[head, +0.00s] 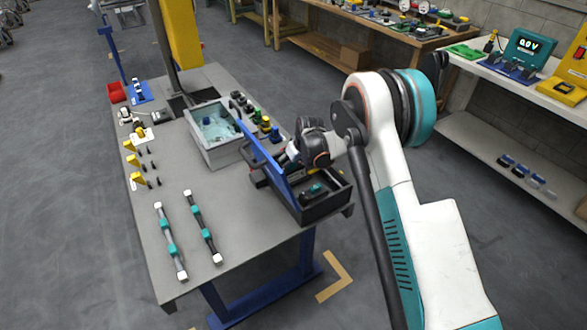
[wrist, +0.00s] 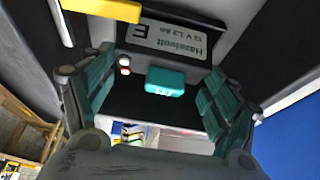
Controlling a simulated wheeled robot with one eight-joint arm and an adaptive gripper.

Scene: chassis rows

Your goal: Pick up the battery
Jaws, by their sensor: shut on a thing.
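My gripper (wrist: 160,76) shows in the wrist view with its two teal-padded fingers closed on the sides of a dark battery. The battery (wrist: 170,37) is black, with a pale label reading "Hazelvolt 12 V" upside down, and a teal block (wrist: 165,82) shows near it. In the head view my gripper (head: 288,158) is at the black open box (head: 325,207) on the table's right edge, behind its raised blue panel (head: 265,152). The battery cannot be made out there, and whether it touches the box is hidden.
The grey table (head: 225,250) holds two rods with teal clamps (head: 168,240), several yellow pieces at the left and a grey bin (head: 213,140) of pale blue contents. Small knobs (head: 265,124) stand close to my gripper.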

